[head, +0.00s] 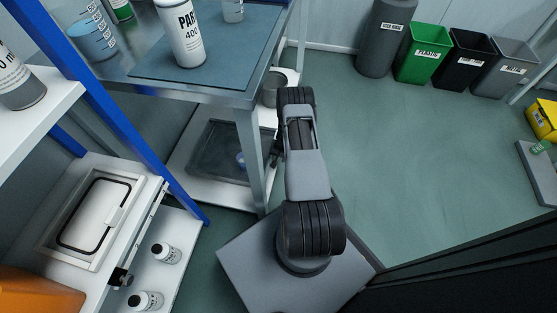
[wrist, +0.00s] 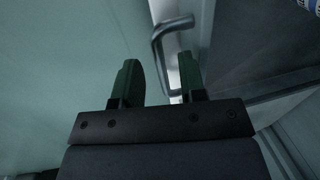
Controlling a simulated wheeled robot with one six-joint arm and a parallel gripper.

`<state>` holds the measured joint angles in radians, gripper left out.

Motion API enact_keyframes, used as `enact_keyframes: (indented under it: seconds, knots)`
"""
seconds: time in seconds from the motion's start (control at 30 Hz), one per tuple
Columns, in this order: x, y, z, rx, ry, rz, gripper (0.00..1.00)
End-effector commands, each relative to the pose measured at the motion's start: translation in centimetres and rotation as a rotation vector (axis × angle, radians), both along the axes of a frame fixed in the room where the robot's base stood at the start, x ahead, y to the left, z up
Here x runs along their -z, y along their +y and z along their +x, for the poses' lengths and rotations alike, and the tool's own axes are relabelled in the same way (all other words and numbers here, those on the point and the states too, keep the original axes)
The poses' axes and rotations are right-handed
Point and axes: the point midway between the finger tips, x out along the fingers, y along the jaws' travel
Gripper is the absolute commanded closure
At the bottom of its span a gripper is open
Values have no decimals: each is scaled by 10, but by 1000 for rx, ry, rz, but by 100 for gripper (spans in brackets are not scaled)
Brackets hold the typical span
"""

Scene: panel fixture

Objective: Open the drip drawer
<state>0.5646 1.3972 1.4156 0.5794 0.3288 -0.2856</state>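A grey bar handle (wrist: 158,48) shows in the wrist view, standing out from a narrow pale front edge (wrist: 187,38), which I take for the drip drawer's front. My gripper (wrist: 160,78) is open, its two dark green fingers apart with nothing held between them. The handle lies just ahead of the fingertips, its lower end close to the right finger; I cannot tell if they touch. In the head view a shallow tray-like drawer with a dark inside (head: 216,152) sits low under the metal table. My arm hides the handle and most of my gripper there.
The metal table (head: 225,98) stands above the drawer, its leg (head: 254,165) close beside my arm. A blue post (head: 135,120) and a white shelf with bottles (head: 165,253) are at left. Open green floor (head: 420,150) lies right, with bins (head: 424,52) behind.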

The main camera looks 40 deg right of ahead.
Motion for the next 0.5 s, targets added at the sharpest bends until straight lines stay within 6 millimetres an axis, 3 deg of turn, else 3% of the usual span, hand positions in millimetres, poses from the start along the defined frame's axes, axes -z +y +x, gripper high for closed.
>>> enact_keyframes:
  seconds: [0.13,0.5]
  knots:
    - [9,1,1,0,1,1,62]
    - [9,1,1,0,0,0,65]
